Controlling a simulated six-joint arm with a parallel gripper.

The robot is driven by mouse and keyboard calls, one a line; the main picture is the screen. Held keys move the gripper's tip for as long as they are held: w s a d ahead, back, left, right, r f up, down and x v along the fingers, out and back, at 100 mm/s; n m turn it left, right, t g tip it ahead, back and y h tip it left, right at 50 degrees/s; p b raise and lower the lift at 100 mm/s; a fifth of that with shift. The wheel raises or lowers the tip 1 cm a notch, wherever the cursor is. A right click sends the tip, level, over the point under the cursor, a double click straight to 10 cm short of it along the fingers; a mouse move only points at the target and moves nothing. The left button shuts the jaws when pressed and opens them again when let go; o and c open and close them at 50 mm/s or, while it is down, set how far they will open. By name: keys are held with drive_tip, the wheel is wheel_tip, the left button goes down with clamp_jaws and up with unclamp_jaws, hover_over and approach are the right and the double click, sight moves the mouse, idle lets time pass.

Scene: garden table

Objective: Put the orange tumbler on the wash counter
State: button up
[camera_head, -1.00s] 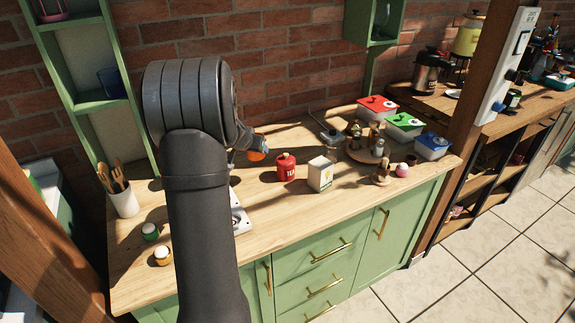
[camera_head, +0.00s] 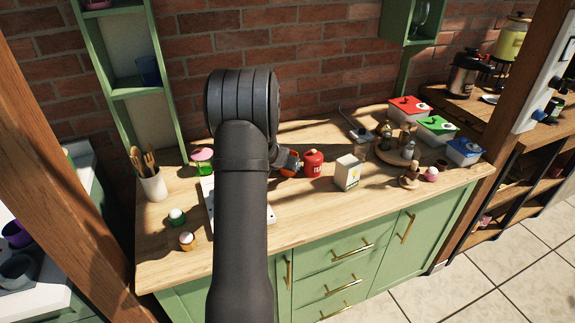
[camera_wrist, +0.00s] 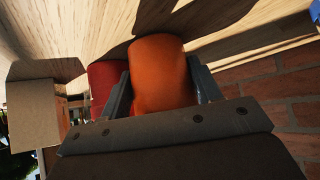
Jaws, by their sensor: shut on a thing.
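The orange tumbler (camera_wrist: 161,72) is held between the two fingers of my gripper (camera_wrist: 160,84) in the wrist view. In the head view my gripper (camera_head: 287,162) is over the wooden counter, left of the red tea canister. Only a little orange of the tumbler (camera_head: 291,170) shows there, and its height above the wood is hard to tell. A white-topped counter (camera_head: 65,268) with dark bowls on it shows at the left edge, which may be the wash counter. Much of it is out of frame.
The red tea canister (camera_head: 313,165) stands close beside the tumbler, with a white carton (camera_head: 347,173) to its right. A utensil pot (camera_head: 153,185), a pink-lidded jar (camera_head: 203,162) and two egg cups stand at left. A wooden post (camera_head: 75,185) rises before the white counter.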

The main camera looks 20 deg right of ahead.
drive_tip(key=shift+f, duration=0.15)
drive_tip(key=o, duration=0.8)
drive_tip(key=shift+s+a+r, duration=0.1)
drive_tip(key=shift+r, duration=0.25)
drive_tip(key=shift+o, duration=0.4)
drive_tip(key=v, duration=1.1)
drive_tip(key=shift+r, duration=0.2)
